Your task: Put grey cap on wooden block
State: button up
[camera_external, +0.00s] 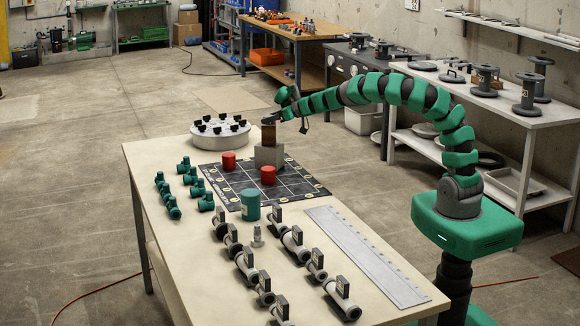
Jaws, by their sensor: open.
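A brown wooden block (268,136) stands upright on a pale grey cube (269,156) on the dark gridded mat (232,182). My gripper (273,117) is open, right at the top of the wooden block. A grey shape shows there, but it is too small to tell whether it is the grey cap or part of my fingers. I cannot tell whether my fingers touch the block.
Two red cylinders (268,176) and a teal cylinder (250,205) stand nearby. A round white tray (221,137) with black knobs is behind. Teal valves (168,200), grey pipe fittings (290,243) and a long grey plate (365,256) occupy the table.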

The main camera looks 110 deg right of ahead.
jog(key=p+v, duration=0.1)
jog(key=v, duration=1)
jog(key=shift+s+a+r, duration=0.2)
jog(key=shift+s+a, duration=0.05)
jog(key=shift+s, duration=0.05)
jog(key=w+a+r+n+t, duration=0.1)
jog(key=w+a+r, duration=0.45)
jog(key=r, duration=0.25)
jog(key=w+a+r+n+t+h, duration=0.1)
jog(key=w+a+r+t, duration=0.1)
jog(key=w+a+r, duration=0.4)
jog(key=w+a+r+n+t, duration=0.1)
jog(key=w+a+r, duration=0.1)
jog(key=a+r, duration=0.7)
jog(key=s+a+r+n+y, duration=0.2)
jog(key=a+r, duration=0.3)
jog(key=a, duration=0.5)
jog(key=s+a+r+n+t+y, duration=0.1)
jog(key=a+r+y, duration=0.4)
jog(key=a, duration=0.6)
jog(key=s+a+r+n+y, duration=0.3)
jog(key=a+r, duration=0.3)
jog(key=a, duration=0.5)
jog(key=shift+s+t+y, duration=0.3)
jog(key=shift+s+t, duration=0.1)
jog(key=shift+s, duration=0.45)
